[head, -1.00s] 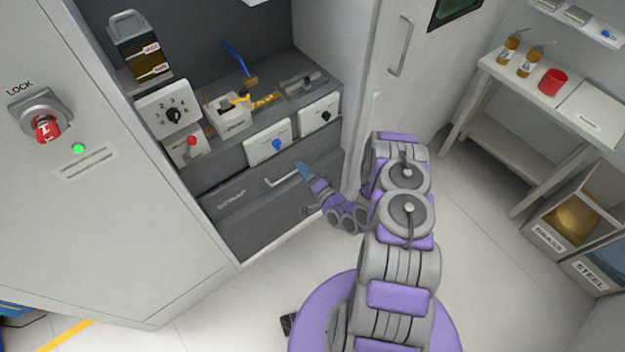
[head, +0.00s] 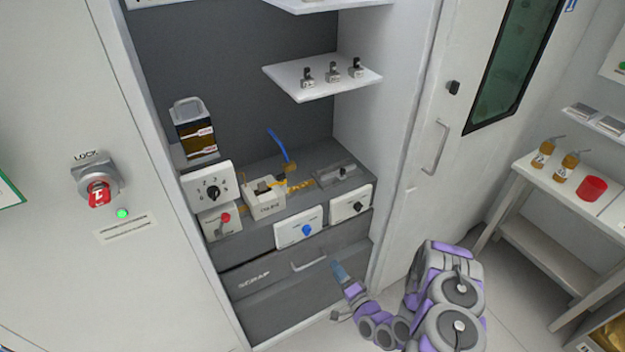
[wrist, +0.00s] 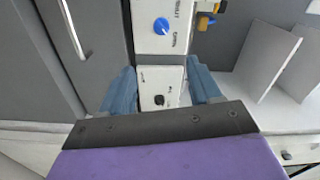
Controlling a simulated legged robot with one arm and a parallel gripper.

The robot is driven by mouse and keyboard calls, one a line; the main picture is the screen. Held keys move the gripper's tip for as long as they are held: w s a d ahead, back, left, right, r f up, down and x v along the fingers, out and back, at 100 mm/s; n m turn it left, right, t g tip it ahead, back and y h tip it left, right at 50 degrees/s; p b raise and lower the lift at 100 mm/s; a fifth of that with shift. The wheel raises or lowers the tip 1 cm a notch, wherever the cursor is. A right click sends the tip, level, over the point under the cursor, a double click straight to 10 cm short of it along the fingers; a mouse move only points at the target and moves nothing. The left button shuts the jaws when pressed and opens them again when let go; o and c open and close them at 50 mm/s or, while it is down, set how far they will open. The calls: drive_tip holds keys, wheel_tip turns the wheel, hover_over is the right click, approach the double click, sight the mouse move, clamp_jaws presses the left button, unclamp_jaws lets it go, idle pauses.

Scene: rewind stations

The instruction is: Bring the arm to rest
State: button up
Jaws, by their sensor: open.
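My gripper (head: 339,270) is at the end of my folded purple and grey arm, low in front of the cabinet in the head view. It appears just right of the handle (head: 309,266) of the grey SCRAP drawer (head: 262,294); contact cannot be told. In the wrist view my gripper (wrist: 160,88) has its two blue fingers spread apart with nothing held between them. A white panel with a black knob (wrist: 159,100) shows beyond the gap, and a panel with a blue knob (wrist: 161,26) above it.
The cabinet bench holds a dial box (head: 208,187), a red-switch box (head: 220,220) and a small winding fixture (head: 264,198). A shelf (head: 322,84) hangs above.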

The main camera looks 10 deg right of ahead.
drive_tip(key=w+d+r+n+g+h, duration=0.3)
drive_tip(key=w+d+r+n+g, duration=0.3)
drive_tip(key=d+r+n+g, duration=0.15)
drive_tip(key=s+d+r+n+g+h, duration=0.15)
drive_tip(key=s+r+g+h, duration=0.4)
drive_tip(key=r, duration=0.75)
drive_tip(key=s+a+r+n+g+y, duration=0.1)
drive_tip(key=s+a+r, duration=0.4)
drive_tip(key=s, duration=0.7)
drive_tip(key=s+a+r+n+g+y, duration=0.1)
drive_tip(key=s+a+r+g, duration=0.2)
drive_tip(key=s, duration=0.9)
drive_tip(key=s+a+r+n+g+y, duration=0.1)
drive_tip(key=s+a+r+g, duration=0.1)
drive_tip(key=s+a+r, duration=0.5)
drive_tip(key=s+r, duration=0.3)
drive_tip(key=s, duration=0.2)
drive_tip(key=shift+s+r, duration=0.15)
